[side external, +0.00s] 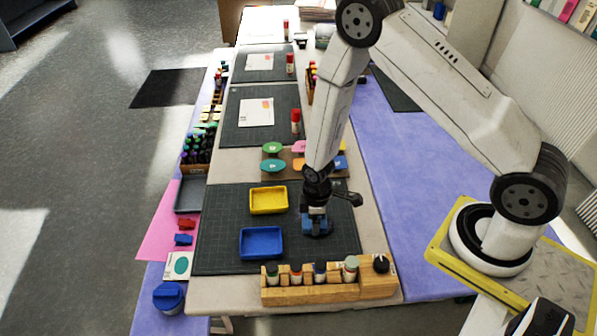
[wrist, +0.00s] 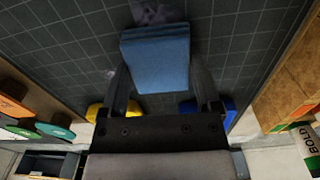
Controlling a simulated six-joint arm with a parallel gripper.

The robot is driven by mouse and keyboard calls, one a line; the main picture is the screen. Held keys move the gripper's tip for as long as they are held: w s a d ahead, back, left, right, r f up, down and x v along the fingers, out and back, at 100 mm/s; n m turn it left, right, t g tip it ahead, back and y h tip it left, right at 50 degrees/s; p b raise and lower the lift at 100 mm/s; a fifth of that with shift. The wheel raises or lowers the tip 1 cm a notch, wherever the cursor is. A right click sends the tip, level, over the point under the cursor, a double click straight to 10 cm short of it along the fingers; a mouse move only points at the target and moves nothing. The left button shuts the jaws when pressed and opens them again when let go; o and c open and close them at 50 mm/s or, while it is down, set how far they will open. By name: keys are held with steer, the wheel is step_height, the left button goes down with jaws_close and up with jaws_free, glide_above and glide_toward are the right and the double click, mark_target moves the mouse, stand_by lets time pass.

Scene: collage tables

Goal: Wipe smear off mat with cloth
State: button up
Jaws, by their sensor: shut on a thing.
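My gripper (side external: 314,214) points down over the right part of the dark gridded mat (side external: 215,240). It is shut on a folded blue cloth (side external: 318,228). In the wrist view the cloth (wrist: 157,62) sits between the two fingers, low over the mat (wrist: 245,35); I cannot tell whether it presses on the surface. A purplish smear (wrist: 158,12) shows on the mat just beyond the cloth's far edge, at the top of the wrist view. The cloth may hide part of it. In the side view I cannot make the smear out clearly.
A yellow tray (side external: 268,211) and a blue tray (side external: 262,254) stand on the mat, left of my gripper. A wooden rack (side external: 330,290) with several bottles runs along the near edge. Colored lids (side external: 272,165) lie beyond the mat. Bare mat lies around the cloth.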

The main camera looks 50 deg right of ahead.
mark_target(309, 235)
steer(key=shift+s+a+f, duration=0.1)
steer(key=shift+s+a, duration=0.1)
steer(key=shift+s, duration=0.2)
steer(key=shift+s+a, duration=0.85)
steer(key=shift+s, duration=0.2)
steer(key=shift+w, duration=0.1)
steer(key=shift+w+a, duration=0.6)
steer(key=shift+w, duration=0.3)
steer(key=shift+w+d, duration=0.95)
steer(key=shift+d, duration=0.05)
steer(key=shift+w+d, duration=0.95)
steer(key=shift+w, duration=0.05)
